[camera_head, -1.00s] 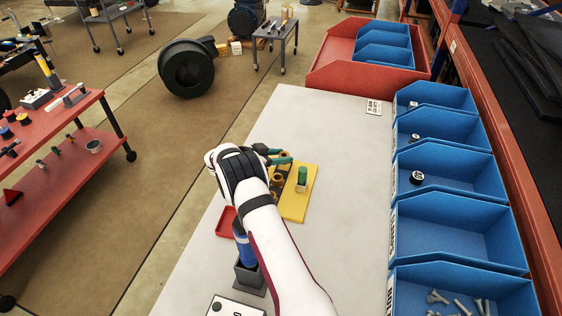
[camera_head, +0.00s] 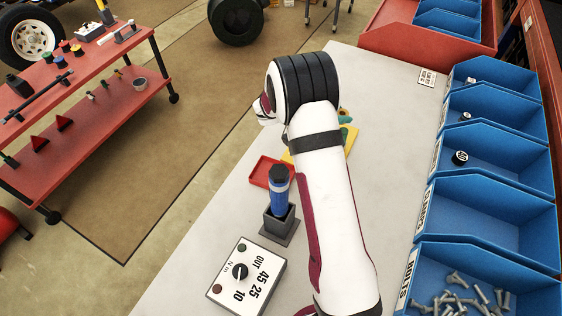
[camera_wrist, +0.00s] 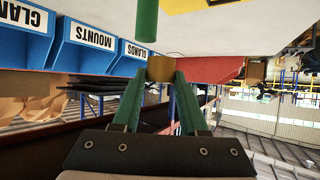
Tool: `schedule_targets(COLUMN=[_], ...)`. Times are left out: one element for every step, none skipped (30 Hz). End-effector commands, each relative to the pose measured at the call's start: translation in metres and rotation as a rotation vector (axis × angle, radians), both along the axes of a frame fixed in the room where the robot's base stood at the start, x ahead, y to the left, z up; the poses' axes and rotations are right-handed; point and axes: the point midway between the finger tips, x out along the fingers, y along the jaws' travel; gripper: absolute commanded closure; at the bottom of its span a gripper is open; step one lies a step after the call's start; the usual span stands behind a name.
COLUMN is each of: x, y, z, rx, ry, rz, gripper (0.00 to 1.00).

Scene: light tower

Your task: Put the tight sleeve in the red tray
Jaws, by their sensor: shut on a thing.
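My gripper (camera_wrist: 161,86) shows in the wrist view with its two green fingers shut on a small brass-coloured sleeve (camera_wrist: 160,67) at their tips. In the head view my arm mostly hides the gripper, and the held sleeve cannot be made out there. The small red tray (camera_head: 263,171) lies on the grey table, left of my forearm, and what I see of it is empty. The yellow board (camera_head: 350,137) lies just beyond my forearm and is mostly hidden by it. A green peg (camera_wrist: 147,20) shows above the sleeve in the wrist view.
A blue-handled tool (camera_head: 279,190) stands in a dark holder (camera_head: 280,225) just in front of the red tray. A white dial box (camera_head: 245,278) lies nearer. Blue bins (camera_head: 490,205) line the table's right side. The table (camera_head: 390,150) is clear between them and my arm.

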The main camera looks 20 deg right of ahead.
Motion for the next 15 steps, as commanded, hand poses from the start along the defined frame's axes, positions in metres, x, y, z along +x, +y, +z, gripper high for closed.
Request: schedule_targets(x=[0.003, 0.002, 0.001, -0.001, -0.004, -0.009, -0.013, -0.018, -0.023, -0.028, -0.031, -0.036, -0.039, -0.041, -0.042], y=[0.027, 0.043, 0.065, 0.083, 0.1, 0.121, 0.137, 0.151, 0.167, 0.177, 0.186, 0.195, 0.199, 0.203, 0.206], z=[-0.002, -0.003, -0.005, -0.006, -0.007, -0.008, -0.009, -0.01, -0.011, -0.011, -0.012, -0.012, -0.013, -0.014, -0.019], rx=[0.001, 0.002, 0.002, 0.002, 0.003, 0.003, 0.003, 0.002, 0.001, 0.001, -0.001, -0.001, -0.002, -0.002, -0.004], ry=[-0.001, -0.001, -0.002, -0.002, -0.001, -0.001, 0.001, 0.003, 0.004, 0.006, 0.008, 0.009, 0.011, 0.012, 0.014], rz=[0.009, 0.009, 0.009, 0.009, 0.008, 0.007, 0.006, 0.005, 0.003, 0.001, 0.001, -0.001, -0.003, -0.004, -0.004], gripper=[1.0, 1.0, 1.0, 1.0, 1.0, 1.0, 1.0, 1.0, 1.0, 1.0, 1.0, 1.0, 1.0, 1.0, 1.0])
